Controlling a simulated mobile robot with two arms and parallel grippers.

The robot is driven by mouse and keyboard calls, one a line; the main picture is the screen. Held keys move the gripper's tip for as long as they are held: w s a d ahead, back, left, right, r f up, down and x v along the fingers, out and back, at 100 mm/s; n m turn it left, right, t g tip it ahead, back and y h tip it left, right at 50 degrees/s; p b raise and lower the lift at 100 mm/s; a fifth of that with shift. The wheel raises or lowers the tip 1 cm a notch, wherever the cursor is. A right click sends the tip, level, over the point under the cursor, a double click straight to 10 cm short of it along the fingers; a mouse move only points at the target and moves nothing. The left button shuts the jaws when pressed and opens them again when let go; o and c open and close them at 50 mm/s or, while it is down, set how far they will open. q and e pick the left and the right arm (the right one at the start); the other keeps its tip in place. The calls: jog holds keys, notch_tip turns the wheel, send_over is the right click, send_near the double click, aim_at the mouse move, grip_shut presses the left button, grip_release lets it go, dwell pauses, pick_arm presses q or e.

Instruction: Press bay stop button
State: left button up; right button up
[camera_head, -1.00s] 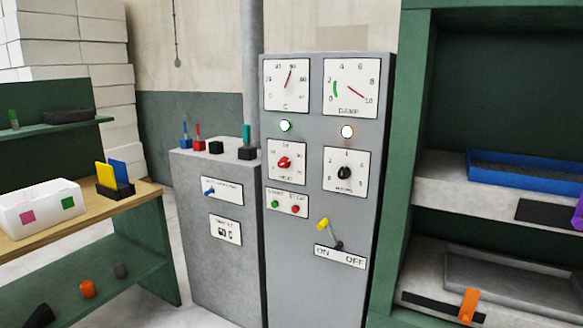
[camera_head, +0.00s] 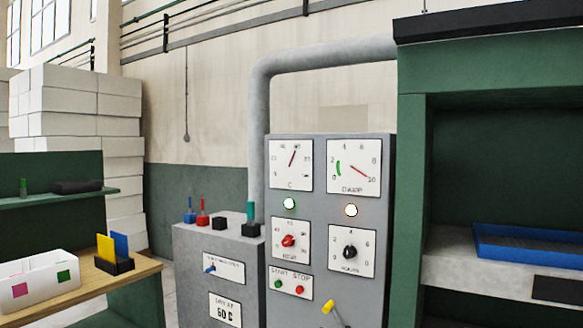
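A grey control cabinet (camera_head: 355,290) stands at the middle of the head view. Low on its left side is a small white plate (camera_head: 290,283) marked START and STOP. The red stop button (camera_head: 300,289) is on the right of that plate, and the green start button (camera_head: 278,284) is on the left. Above the plate is a red heat knob (camera_head: 288,241), with a black hours knob (camera_head: 350,251) to its right. A yellow-tipped lever (camera_head: 328,306) is cut by the bottom edge. Neither of my grippers shows.
A lower grey box (camera_head: 195,260) with small coloured items on top adjoins the cabinet on the left. A wooden-topped bench (camera_head: 145,268) with a white box (camera_head: 40,283) is farther left. A green shelf unit (camera_head: 412,170) with a blue tray (camera_head: 530,246) stands on the right.

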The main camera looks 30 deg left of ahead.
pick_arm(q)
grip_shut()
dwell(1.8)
